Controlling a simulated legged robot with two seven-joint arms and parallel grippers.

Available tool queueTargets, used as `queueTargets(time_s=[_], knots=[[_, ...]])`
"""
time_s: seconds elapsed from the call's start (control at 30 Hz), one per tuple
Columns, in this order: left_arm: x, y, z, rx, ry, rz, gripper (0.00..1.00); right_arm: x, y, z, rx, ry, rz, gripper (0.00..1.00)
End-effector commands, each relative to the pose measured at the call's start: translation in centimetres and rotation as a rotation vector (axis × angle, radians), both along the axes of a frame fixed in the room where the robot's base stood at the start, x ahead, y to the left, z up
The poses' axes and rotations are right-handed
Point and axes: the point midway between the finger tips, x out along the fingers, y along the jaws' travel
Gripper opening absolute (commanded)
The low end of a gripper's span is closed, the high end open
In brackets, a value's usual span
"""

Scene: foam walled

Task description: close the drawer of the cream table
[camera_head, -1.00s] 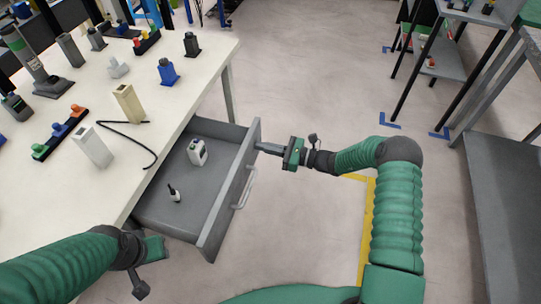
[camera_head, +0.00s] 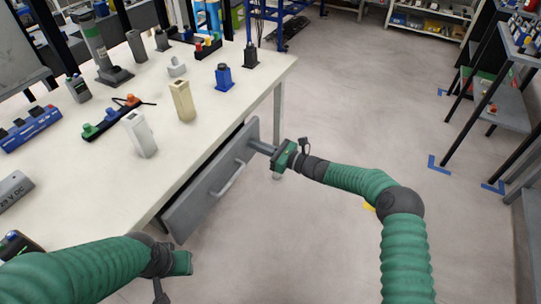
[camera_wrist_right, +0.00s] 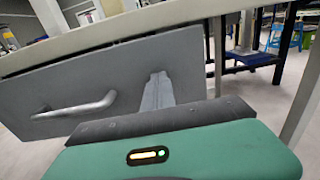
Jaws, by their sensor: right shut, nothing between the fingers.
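The cream table (camera_head: 215,110) fills the left of the head view. Its grey drawer (camera_head: 200,195) sits under the near edge, with the front close to the tabletop and a narrow dark gap behind its top. The drawer inside is hidden. A silver handle (camera_head: 228,180) crosses the front; it also shows in the right wrist view (camera_wrist_right: 75,108). My right gripper (camera_head: 256,146) is shut and empty, its fingertips at the drawer front beyond the handle's far end. In the wrist view the fingers (camera_wrist_right: 157,92) meet the grey panel. My left gripper (camera_head: 183,262) is low, before the table; its fingers are unclear.
Bottles, a beige block (camera_head: 182,100), a white block (camera_head: 140,135) and a coloured-block rail (camera_head: 112,118) stand on the tabletop. A table leg (camera_head: 278,120) is beyond my right gripper. The floor (camera_head: 330,110) to the right is open, with shelves (camera_head: 500,95) at far right.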

Motion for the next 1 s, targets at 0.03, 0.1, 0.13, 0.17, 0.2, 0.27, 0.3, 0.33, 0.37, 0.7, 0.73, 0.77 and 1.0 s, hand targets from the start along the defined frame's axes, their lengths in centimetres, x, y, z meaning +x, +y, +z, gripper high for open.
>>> queueTargets(time_s=[0.03, 0.1, 0.13, 0.17, 0.2, 0.27, 0.3, 0.33, 0.37, 0.7, 0.73, 0.77, 1.0], knots=[[0.0, 0.0, -0.8, 0.0, 0.0, 0.0, 0.36, 0.4, 0.7, -0.4, 0.0, -0.002, 0.002, 0.0], [0.0, 0.0, -1.2, 0.0, 0.0, 0.0, 0.36, 0.8, 1.4, -0.4, -0.001, -0.001, 0.002, 0.0], [0.0, 0.0, -1.4, 0.0, 0.0, 0.0, 0.36, 1.0, 1.7, -0.4, -0.001, -0.002, 0.001, 0.0], [0.0, 0.0, -1.6, 0.0, 0.0, 0.0, 0.36, 1.2, 1.9, -0.4, -0.001, -0.002, 0.001, 0.0], [0.0, 0.0, -1.7, 0.0, 0.0, 0.0, 0.36, 1.4, 2.2, -0.3, -0.001, -0.001, 0.0, 0.0], [0.0, 0.0, -2.0, 0.0, 0.0, 0.0, 0.36, 1.7, 2.6, -0.2, 0.001, -0.001, 0.0, 0.0], [0.0, 0.0, -2.1, 0.0, 0.0, 0.0, 0.36, 1.8, 2.8, -0.2, -0.001, -0.001, 0.001, 0.0], [0.0, 0.0, -2.1, 0.0, 0.0, 0.0, 0.36, 1.9, 3.0, -0.2, -0.001, -0.001, 0.001, 0.0], [0.0, 0.0, -2.2, 0.0, 0.0, 0.0, 0.36, 2.0, 3.1, -0.2, -0.001, -0.001, 0.001, 0.0], [0.0, 0.0, -2.3, 0.0, 0.0, 0.0, 0.36, 2.5, 3.6, 0.1, 0.001, -0.001, -0.001, 0.0], [0.0, 0.0, -2.3, 0.0, 0.0, 0.0, 0.36, 2.5, 3.7, 0.2, 0.001, -0.001, -0.001, 0.0], [0.0, 0.0, -2.3, 0.0, 0.0, 0.0, 0.36, 2.5, 3.7, 0.2, 0.001, -0.001, -0.001, 0.0], [0.0, 0.0, -2.2, 0.0, 0.0, 0.0, 0.36, 2.5, 3.7, 0.4, 0.002, -0.002, -0.001, 0.0]])
